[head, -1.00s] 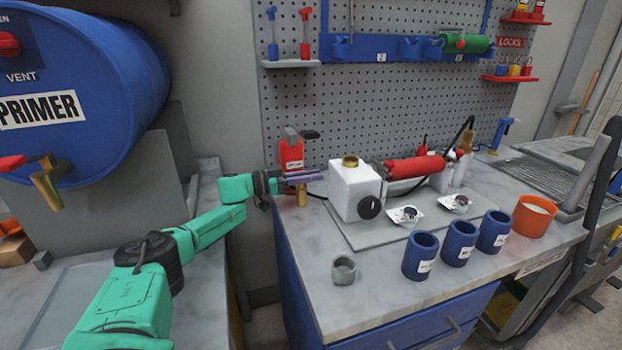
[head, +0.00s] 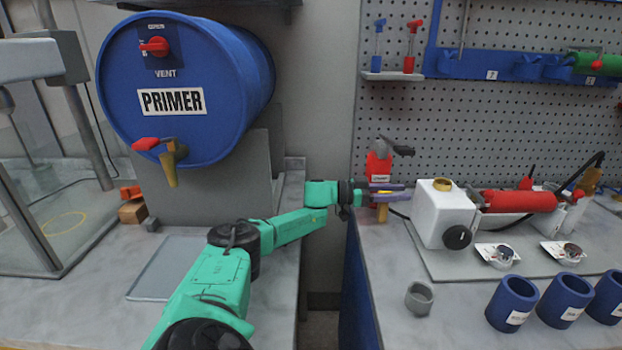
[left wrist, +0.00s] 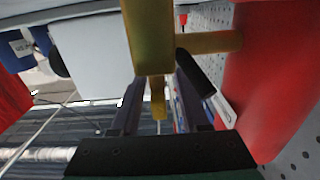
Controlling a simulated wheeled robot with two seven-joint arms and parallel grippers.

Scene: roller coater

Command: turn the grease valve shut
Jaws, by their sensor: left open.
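A red container (head: 378,168) with a small label stands at the bench's back left corner in the head view. A brass valve body (head: 381,213) is at its front, below my fingers. In the left wrist view the red container (left wrist: 275,75) fills the right side, with a brass pipe (left wrist: 215,42) leading to an upright brass piece (left wrist: 150,35). A black lever (left wrist: 195,72) slants beside it. My left gripper (head: 388,190) is open at the valve. Its purple fingers (left wrist: 158,98) lie on either side of the brass; contact cannot be told. My right gripper is not in view.
A white box (head: 445,212) with a black knob stands close right of the valve. A red roller (head: 520,201) and blue cups (head: 512,305) are farther right. A blue primer drum (head: 185,85) with its own tap is at left. A gap separates the two benches.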

